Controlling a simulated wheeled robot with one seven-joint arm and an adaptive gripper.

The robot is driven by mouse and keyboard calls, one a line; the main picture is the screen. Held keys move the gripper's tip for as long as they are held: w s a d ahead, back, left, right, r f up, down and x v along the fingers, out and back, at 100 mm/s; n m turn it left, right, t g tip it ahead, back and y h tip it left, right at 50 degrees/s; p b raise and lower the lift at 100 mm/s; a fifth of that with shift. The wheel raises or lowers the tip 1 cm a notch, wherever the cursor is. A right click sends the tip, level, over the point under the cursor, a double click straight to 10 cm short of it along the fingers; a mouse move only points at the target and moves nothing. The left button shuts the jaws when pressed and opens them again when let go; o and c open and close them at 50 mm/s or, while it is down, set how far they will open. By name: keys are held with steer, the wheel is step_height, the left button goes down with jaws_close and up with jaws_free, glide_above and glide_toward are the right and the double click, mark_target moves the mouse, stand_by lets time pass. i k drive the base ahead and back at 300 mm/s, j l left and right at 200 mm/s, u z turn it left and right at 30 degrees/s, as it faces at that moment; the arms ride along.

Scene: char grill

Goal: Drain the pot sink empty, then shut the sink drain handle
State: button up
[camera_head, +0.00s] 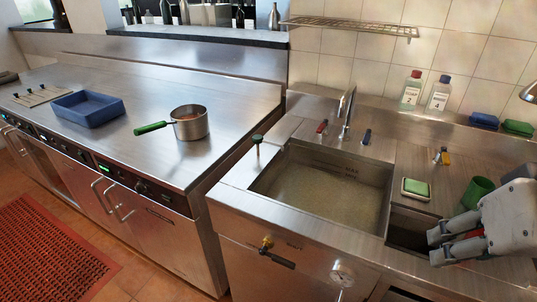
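The pot sink (262,186) is a steel basin in the middle right, holding murky, greenish-brown water (318,196) below its rim. The sink bottom and drain opening are hidden under the water. On the front panel below it, a brass valve (266,244) carries a black lever (277,259) that slants down to the right; it looks like the drain handle. Small lettering beside it is too small to read surely. My gripper (434,248) is at the lower right, above the small side basin, well right of the lever. Its fingers are apart, with nothing seen between them.
A faucet (346,112) with red and blue levers stands behind the sink. A green-knobbed rod (257,140) rises at its left rim. A sponge dish (415,190) and green cup (475,191) are near my arm.

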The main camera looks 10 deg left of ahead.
mark_target(263, 251)
steer(key=j+u, duration=0.15)
steer(key=u, duration=0.45)
steer(key=k+j+z, duration=0.15)
steer(key=k+j+u, duration=0.25)
steer(key=i+j+u, duration=0.4)
steer(key=i+u, duration=0.2)
steer(key=i+j+z, duration=0.15)
steer(key=i+z, duration=0.15)
steer(key=i, duration=0.25)
steer(key=z, duration=0.4)
steer(key=i+j+z, duration=0.1)
steer(key=z, duration=0.35)
steer(key=j+z, duration=0.15)
steer(key=z, duration=0.25)
steer(key=j+z, duration=0.1)
steer(key=z, duration=0.3)
steer(key=j+z, duration=0.15)
steer(key=z, duration=0.25)
steer(key=j+u, duration=0.2)
steer(key=j, duration=0.7)
steer(key=k, duration=0.05)
